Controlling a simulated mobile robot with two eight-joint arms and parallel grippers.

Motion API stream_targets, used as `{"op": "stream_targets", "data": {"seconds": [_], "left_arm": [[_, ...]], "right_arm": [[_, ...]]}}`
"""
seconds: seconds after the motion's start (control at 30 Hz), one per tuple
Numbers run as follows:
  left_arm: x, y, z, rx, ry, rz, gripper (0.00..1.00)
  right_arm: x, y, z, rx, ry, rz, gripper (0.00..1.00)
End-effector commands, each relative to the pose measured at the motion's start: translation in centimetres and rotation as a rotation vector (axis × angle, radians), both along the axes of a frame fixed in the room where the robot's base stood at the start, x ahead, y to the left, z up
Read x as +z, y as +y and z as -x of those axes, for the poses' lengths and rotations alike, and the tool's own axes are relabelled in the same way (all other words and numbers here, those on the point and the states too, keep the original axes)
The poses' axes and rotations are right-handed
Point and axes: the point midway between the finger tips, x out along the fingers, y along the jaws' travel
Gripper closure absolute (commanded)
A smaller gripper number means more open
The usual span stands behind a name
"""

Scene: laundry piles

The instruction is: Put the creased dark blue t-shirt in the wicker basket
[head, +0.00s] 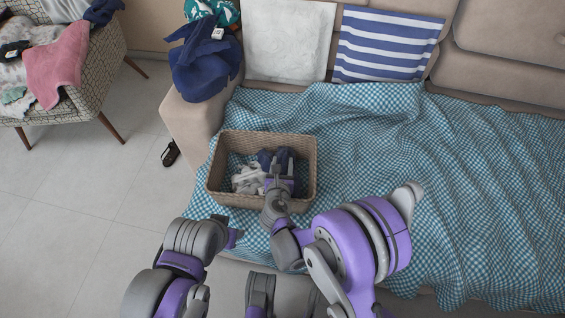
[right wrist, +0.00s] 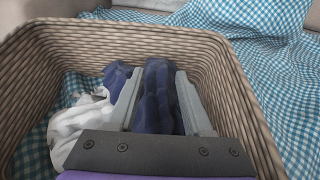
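The wicker basket (head: 213,178) stands on the sofa's left seat; its woven wall also fills much of the right wrist view (right wrist: 225,85). My right gripper (head: 281,165) reaches down into it. In the right wrist view, the dark blue t-shirt (right wrist: 158,95) is bunched between the two grey fingers (right wrist: 160,88) and touches both. The rest of it is mostly hidden. A white-grey cloth (head: 248,179) lies beside it in the basket. My left gripper (head: 232,237) is in front of the basket, mostly hidden by its own wrist; its fingers cannot be made out.
Another dark blue cloth (head: 203,62) hangs over the sofa's left arm, by a teal patterned cloth (head: 212,10). A checked blanket (head: 450,190) covers the seat. A white cushion (head: 288,40) and a striped cushion (head: 385,45) stand behind. A chair at left holds a pink cloth (head: 57,65).

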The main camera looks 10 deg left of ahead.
Motion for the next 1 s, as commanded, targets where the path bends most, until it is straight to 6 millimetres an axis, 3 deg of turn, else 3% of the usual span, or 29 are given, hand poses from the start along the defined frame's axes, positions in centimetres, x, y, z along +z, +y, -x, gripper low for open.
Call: {"op": "stream_targets", "data": {"seconds": [0.1,0.4,0.57,1.0], "left_arm": [[0.0,0.0,0.0,0.000,0.000,0.000,0.50],[0.2,0.0,0.0,0.000,-0.001,0.000,0.50],[1.9,0.0,0.2,0.000,-0.006,0.000,0.50],[2.6,0.0,0.3,0.000,-0.009,0.000,0.50]], "right_arm": [[0.0,0.0,0.0,0.000,0.000,0.000,0.31],[0.2,0.0,0.0,0.000,0.000,0.000,0.31],[1.7,0.0,0.0,0.000,-0.001,0.000,0.31],[5.0,-0.9,8.9,0.003,0.000,0.000,0.31]]}}
